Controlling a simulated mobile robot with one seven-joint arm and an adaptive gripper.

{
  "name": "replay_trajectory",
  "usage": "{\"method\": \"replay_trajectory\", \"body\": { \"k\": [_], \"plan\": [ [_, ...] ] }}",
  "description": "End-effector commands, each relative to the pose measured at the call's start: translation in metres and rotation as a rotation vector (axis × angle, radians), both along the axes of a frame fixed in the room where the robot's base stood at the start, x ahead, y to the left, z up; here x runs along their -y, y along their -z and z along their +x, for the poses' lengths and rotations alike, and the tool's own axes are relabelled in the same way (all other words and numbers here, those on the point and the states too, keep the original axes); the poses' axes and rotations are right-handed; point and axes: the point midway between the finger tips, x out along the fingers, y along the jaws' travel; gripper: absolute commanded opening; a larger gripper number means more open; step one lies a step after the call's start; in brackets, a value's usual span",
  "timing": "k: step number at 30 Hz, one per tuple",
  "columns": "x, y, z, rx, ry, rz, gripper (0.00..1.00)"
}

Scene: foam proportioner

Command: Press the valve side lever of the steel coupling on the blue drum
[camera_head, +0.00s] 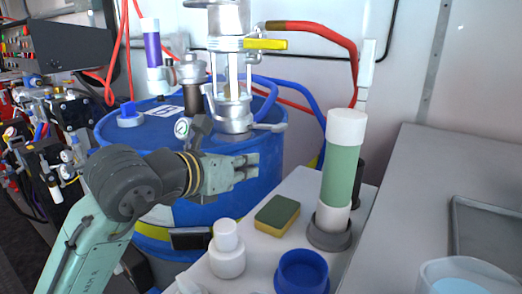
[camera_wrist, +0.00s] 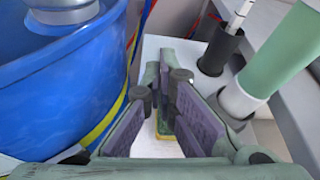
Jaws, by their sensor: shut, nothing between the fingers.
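The blue drum (camera_head: 262,160) stands left of centre in the head view, with its wall filling the left of the wrist view (camera_wrist: 60,90). The steel coupling (camera_head: 233,110) stands upright on its lid, and its round metal base shows in the wrist view (camera_wrist: 65,14). A metal side lever (camera_head: 268,127) sticks out from the coupling's low right side. My gripper (camera_head: 256,166) is shut and empty, below that lever in the picture and apart from it. Its purple-padded fingers (camera_wrist: 165,72) point over the white table in the wrist view.
A yellow-handled valve (camera_head: 265,44) sits higher on the pipe, with red and blue hoses behind. The white table (camera_head: 255,258) holds a sponge (camera_head: 277,212), a white bottle (camera_head: 227,255), a blue cup (camera_head: 302,272) and a tall green cylinder (camera_head: 340,175). A gauge (camera_head: 182,128) stands near my wrist.

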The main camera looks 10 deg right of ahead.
Motion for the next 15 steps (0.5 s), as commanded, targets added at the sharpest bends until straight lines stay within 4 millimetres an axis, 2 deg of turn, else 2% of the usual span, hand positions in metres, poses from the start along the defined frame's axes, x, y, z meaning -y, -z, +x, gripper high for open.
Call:
{"method": "replay_trajectory", "body": {
  "k": [5, 15],
  "plan": [
    [0.019, 0.007, 0.016, -0.002, 0.003, 0.000, 0.00],
    [0.070, 0.031, 0.062, -0.003, 0.001, 0.000, 0.00]
  ]
}}
